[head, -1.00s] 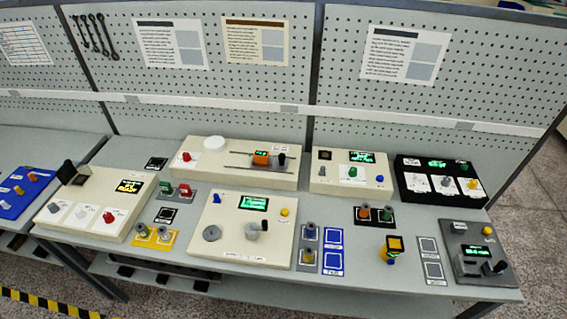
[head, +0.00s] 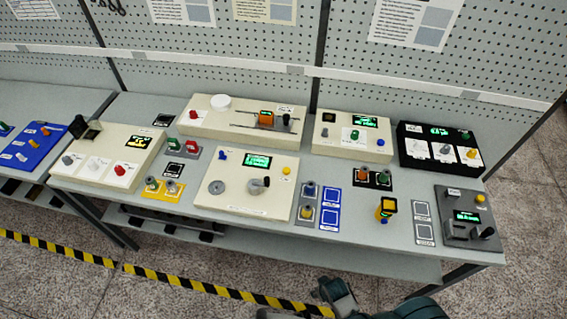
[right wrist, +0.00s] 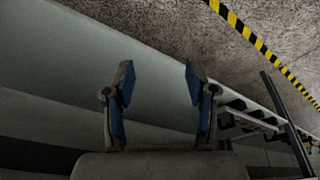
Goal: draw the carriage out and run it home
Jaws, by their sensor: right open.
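The carriage appears to be the orange block (head: 266,119) on two thin rails, on top of the long cream box (head: 205,129) at the back middle of the bench. A dark part of my arm shows at the bottom edge of the head view. My left gripper is not in view.
A cream panel with a crank (head: 258,185) stands in front of the carriage box. A cream box (head: 349,147) and a black box (head: 440,157) stand to its right. A grey device (head: 470,240) is at the bench's right end. Striped tape (head: 190,285) marks the floor.

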